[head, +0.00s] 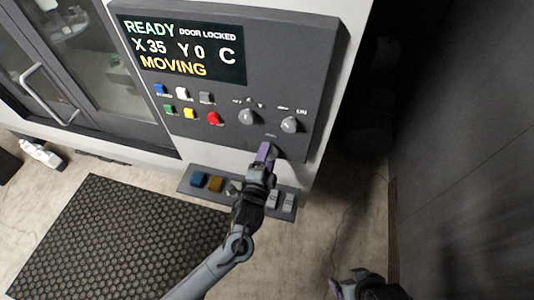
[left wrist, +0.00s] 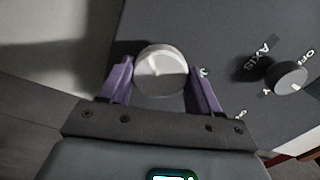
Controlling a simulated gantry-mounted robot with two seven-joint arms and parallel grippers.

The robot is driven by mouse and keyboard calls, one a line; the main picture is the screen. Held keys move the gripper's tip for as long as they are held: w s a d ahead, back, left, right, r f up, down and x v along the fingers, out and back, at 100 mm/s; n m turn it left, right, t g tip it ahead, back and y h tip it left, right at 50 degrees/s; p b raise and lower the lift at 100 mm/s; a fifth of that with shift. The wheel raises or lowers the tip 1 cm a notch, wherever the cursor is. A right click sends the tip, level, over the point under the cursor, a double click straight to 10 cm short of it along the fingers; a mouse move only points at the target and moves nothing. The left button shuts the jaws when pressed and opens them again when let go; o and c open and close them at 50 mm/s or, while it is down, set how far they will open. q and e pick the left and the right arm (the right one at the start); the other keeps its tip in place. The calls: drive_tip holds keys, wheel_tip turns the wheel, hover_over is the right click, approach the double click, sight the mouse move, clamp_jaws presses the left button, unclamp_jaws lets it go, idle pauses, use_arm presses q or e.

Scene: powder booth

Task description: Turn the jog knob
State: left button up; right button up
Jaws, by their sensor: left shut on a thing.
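The control panel (head: 225,100) has a lit display (head: 182,48) reading READY, DOOR LOCKED, X 35, Y 0, C and MOVING. My left gripper (head: 267,150) is at the panel's lower edge, below the two upper knobs. In the left wrist view, the round pale jog knob (left wrist: 160,70) sits between my left gripper's purple fingers (left wrist: 158,88), and the gripper is shut on it. In the head view the gripper hides this knob. My right gripper (head: 346,284) is low at the bottom right, away from the panel; its jaw state is unclear.
Two knobs (head: 248,117) (head: 290,124) sit just above the left gripper; the axis knob (left wrist: 286,78) shows in the left wrist view. Coloured buttons (head: 190,113) are to the left. A small shelf (head: 185,186) with blocks lies below. A dark wall (head: 455,130) bounds the right.

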use_arm(q)
drive_tip(key=shift+m+p, duration=0.7)
drive_tip(key=shift+m, duration=1)
drive_tip(key=o, duration=1.1)
drive_tip(key=shift+c, duration=0.2)
drive_tip(key=b+v, duration=0.2)
drive_tip(key=v, duration=0.8)
drive_tip(key=shift+s, duration=0.4)
drive_tip(key=shift+f, duration=0.1)
